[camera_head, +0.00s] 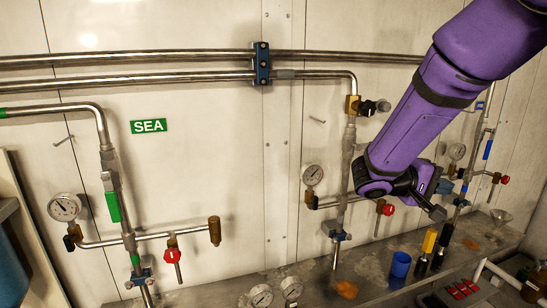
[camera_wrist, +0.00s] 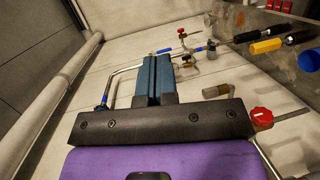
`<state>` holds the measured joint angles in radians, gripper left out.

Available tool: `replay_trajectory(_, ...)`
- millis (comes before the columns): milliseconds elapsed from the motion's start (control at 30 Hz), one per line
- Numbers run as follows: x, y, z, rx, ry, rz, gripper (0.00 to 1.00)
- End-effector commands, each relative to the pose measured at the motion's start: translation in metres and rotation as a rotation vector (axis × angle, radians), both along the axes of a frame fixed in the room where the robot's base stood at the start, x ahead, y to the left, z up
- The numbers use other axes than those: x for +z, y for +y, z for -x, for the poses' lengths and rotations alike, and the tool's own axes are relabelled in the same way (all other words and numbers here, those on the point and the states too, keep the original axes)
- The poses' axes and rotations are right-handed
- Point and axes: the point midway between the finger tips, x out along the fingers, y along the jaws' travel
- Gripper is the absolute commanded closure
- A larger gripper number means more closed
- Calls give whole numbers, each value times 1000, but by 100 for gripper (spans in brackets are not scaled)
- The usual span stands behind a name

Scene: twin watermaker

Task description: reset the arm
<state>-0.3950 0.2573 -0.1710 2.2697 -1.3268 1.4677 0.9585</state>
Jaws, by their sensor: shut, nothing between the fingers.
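My purple arm reaches in from the upper right of the head view, in front of the panel wall. My gripper (camera_head: 437,212) is at its lower end, in front of the pipes and above the bench. In the wrist view, the gripper's two blue-grey fingers (camera_wrist: 154,62) lie side by side, shut and empty, pointing away from the black palm. Part of the pipework behind the arm is hidden. A red-handled valve (camera_head: 388,209) is left of the gripper; a red knob also shows in the wrist view (camera_wrist: 262,116).
Steel pipes (camera_head: 200,78) and a pressure gauge (camera_head: 312,174) line the wall. On the bench (camera_head: 235,290) below stand a blue cup (camera_head: 400,265), a yellow-topped handle (camera_head: 429,241) and a black-topped handle (camera_head: 445,235). The space before the green SEA sign (camera_head: 149,126) is clear.

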Motion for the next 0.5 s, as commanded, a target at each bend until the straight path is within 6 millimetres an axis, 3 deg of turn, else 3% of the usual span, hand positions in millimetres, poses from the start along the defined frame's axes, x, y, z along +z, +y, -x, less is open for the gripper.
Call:
replay_trajectory(233, 17, -17, 68, -122, 43, -327, 100)
replay_trajectory(500, 27, -8, 132, -140, 31, -690, 100)
